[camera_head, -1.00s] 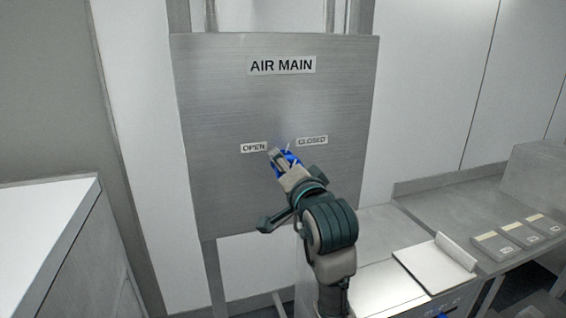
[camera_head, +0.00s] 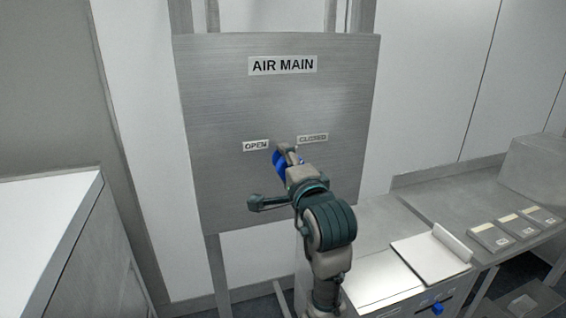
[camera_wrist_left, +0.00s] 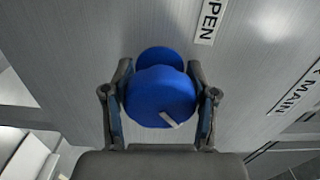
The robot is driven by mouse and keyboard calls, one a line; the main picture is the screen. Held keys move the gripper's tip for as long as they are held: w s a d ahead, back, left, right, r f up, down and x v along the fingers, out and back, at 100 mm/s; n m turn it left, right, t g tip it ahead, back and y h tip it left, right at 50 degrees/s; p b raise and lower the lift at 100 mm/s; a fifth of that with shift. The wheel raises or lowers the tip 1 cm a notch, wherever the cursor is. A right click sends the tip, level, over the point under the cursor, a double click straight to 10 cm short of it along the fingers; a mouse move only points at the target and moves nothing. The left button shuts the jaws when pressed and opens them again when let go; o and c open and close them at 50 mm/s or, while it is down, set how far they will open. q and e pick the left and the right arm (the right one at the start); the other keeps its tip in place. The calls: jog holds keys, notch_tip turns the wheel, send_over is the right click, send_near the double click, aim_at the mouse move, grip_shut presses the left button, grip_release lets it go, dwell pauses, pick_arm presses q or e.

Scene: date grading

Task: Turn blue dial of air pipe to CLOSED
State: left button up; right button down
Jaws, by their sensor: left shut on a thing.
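The blue dial (camera_head: 279,163) sits on the brushed metal AIR MAIN panel (camera_head: 220,110), below and between the OPEN label (camera_head: 256,146) and the CLOSED label (camera_head: 313,138). My left gripper (camera_head: 286,158) is at the dial and hides part of it. In the left wrist view the dial (camera_wrist_left: 158,90) fills the space between the two fingers of my left gripper (camera_wrist_left: 160,100), which are shut on its sides. A pale pointer mark (camera_wrist_left: 170,120) shows on the dial's face. In the head view the pointer cannot be made out. My right gripper is not in view.
A white-topped cabinet (camera_head: 45,215) stands at the left. At the right, a metal counter (camera_head: 400,205) carries a white pad (camera_head: 430,260) and several small grey boxes (camera_head: 490,238). A blue knob (camera_head: 437,309) shows on the unit's front below. The panel around the dial is clear.

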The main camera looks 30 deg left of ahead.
pick_arm(q)
jog(key=shift+w+d+f, duration=0.1)
jog(key=shift+f, duration=0.3)
